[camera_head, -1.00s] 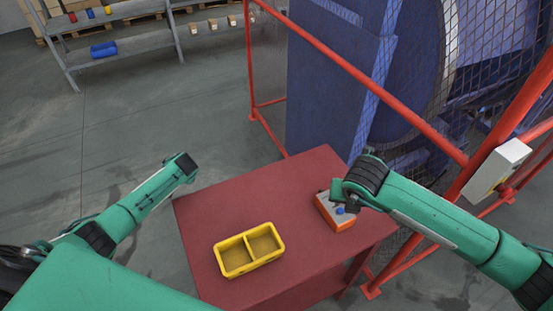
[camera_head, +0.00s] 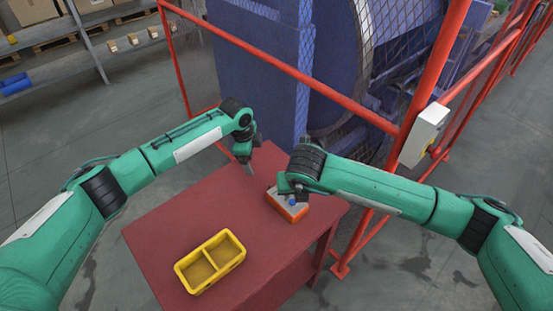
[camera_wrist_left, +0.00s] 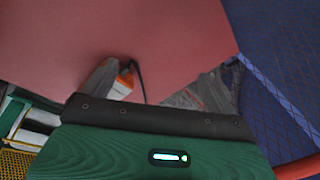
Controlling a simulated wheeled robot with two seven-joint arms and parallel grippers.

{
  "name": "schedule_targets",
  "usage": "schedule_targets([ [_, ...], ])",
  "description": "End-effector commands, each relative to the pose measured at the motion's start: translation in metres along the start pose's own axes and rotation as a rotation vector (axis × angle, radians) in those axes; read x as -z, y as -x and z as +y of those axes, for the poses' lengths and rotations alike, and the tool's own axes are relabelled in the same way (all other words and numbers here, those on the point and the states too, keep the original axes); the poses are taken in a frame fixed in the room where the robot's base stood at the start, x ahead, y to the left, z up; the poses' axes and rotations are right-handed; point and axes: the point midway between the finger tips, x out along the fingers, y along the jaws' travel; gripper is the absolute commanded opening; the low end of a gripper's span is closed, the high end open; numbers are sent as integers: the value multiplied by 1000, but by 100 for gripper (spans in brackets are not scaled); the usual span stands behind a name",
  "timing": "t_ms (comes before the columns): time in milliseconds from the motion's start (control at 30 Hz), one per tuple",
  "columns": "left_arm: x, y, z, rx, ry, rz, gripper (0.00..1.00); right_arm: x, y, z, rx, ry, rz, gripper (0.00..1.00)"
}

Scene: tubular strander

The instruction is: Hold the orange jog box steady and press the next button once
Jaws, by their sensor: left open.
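The orange jog box (camera_head: 287,208) lies on the red table's right part, its light grey top face up. A blue button (camera_head: 293,202) shows on its top. My right gripper (camera_head: 287,190) is right over the far part of the box; its wrist hides the fingers, so I cannot tell if they grip it. My left gripper (camera_head: 249,166) is open and empty, pointing down near the table's far edge, left of the box and apart from it. In the left wrist view a bit of orange, likely the box (camera_wrist_left: 123,82), shows beside the left finger, mostly hidden.
The red table (camera_head: 175,230) carries a yellow two-compartment tray (camera_head: 210,263) at its front. Red fence rails (camera_head: 300,75) and the blue machine (camera_head: 265,75) stand behind. A white switch box (camera_head: 423,135) hangs on the fence at right. The table's left part is clear.

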Motion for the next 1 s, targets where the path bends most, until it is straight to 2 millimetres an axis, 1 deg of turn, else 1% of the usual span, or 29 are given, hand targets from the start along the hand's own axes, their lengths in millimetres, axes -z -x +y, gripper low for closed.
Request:
schedule_targets([
  [33,23,10,5,-28,-117,-9,91,0,0,0,0,0,0,36],
  [100,46,21,16,-75,-273,-24,91,0,0,0,0,0,0,36],
  [200,70,34,29,-130,-456,-42,91,0,0,0,0,0,0,36],
  [333,88,45,41,-182,-613,-59,91,0,0,0,0,0,0,36],
  [467,94,48,48,-207,-683,-66,91,0,0,0,0,0,0,36],
  [567,94,41,50,-213,-693,-67,91,0,0,0,0,0,0,36],
  [667,92,27,53,-213,-691,-68,91,0,0,0,0,0,0,36],
  [1000,83,-38,64,-212,-688,-66,91,0,0,0,0,0,0,36],
])
